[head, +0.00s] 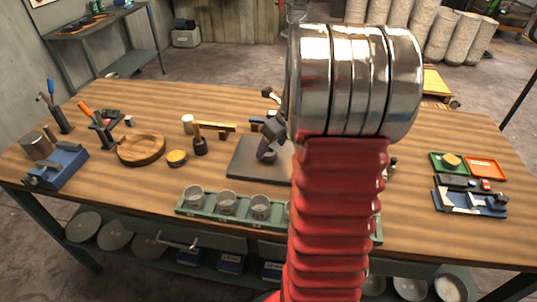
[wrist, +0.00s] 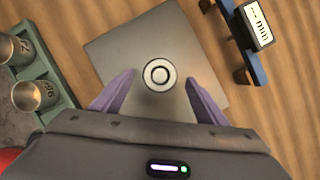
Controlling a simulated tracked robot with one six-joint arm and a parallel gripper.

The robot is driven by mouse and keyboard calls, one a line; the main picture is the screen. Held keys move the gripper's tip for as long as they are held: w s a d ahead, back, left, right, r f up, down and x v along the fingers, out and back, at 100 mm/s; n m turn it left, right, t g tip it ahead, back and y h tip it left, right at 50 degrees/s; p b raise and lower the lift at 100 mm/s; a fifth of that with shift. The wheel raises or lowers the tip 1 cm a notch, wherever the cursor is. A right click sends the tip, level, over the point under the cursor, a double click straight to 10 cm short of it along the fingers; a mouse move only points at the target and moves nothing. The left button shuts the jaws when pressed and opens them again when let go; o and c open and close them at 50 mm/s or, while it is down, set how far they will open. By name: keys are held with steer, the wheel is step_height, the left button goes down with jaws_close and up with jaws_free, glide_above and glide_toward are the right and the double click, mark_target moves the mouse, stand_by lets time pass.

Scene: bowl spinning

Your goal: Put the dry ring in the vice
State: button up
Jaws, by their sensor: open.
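A pale ring (wrist: 160,75) with a dark inner circle sits on a grey square plate (wrist: 120,48) in the wrist view; I cannot tell whether it is dry. The plate (head: 240,167) also shows mid-table in the head view. My gripper (wrist: 159,78) is open above the plate, its purple fingers on either side of the ring, not visibly touching it. My gripper (head: 266,146) is partly hidden by my red arm in the head view. A blue vice-like block (head: 62,167) stands at the table's left edge, with a metal cylinder (head: 37,145) at it.
A green rack (head: 240,213) of metal cups runs along the front. A wooden bowl (head: 141,148), a yellow-topped tin (head: 177,158) and a hammer (head: 200,143) lie left of the plate. Trays (head: 486,168) and a blue fixture (head: 468,203) lie right.

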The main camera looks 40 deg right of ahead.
mark_target(270, 154)
steer(key=shift+x, duration=1.25)
steer(key=shift+c, duration=0.4)
steer(key=c, duration=1.4)
steer(key=shift+r, duration=0.1)
steer(key=shift+w+r, duration=0.1)
step_height(270, 154, up, 10)
